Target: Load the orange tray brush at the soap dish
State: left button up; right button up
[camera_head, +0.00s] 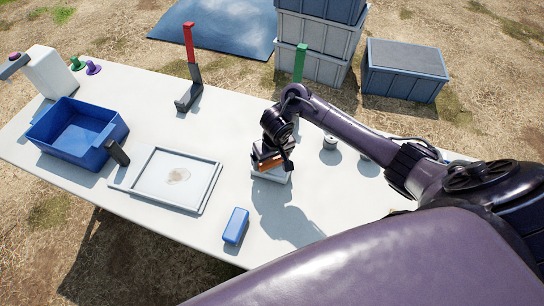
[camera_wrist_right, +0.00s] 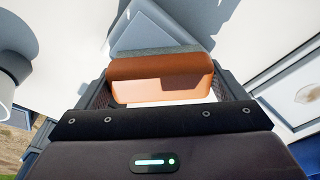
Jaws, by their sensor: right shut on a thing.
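My right gripper (camera_head: 268,158) is shut on the orange tray brush (camera_head: 272,164). The brush also shows in the right wrist view (camera_wrist_right: 160,82), lying across between the two fingers, with a grey strip along its far side. In the head view the brush is directly over a small white dish (camera_head: 273,178), which looks like the soap dish. Gripper and brush hide most of the dish, so I cannot tell whether they touch. My left gripper is in neither view.
A white tray (camera_head: 211,196) with a brownish stain lies left of the gripper. A blue block (camera_head: 236,226) lies in front, and a blue bin (camera_head: 112,134) stands further left. Red-topped (camera_head: 189,42) and green-topped (camera_head: 300,62) posts stand behind. A grey cylinder (camera_head: 330,143) stands right.

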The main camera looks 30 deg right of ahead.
jog(key=shift+s+f+p, duration=0.15)
jog(key=shift+p, duration=0.25)
dwell(1.5)
notch_tip(320, 180, up, 7)
jog(key=p, duration=0.9)
dwell(0.4)
dwell(0.4)
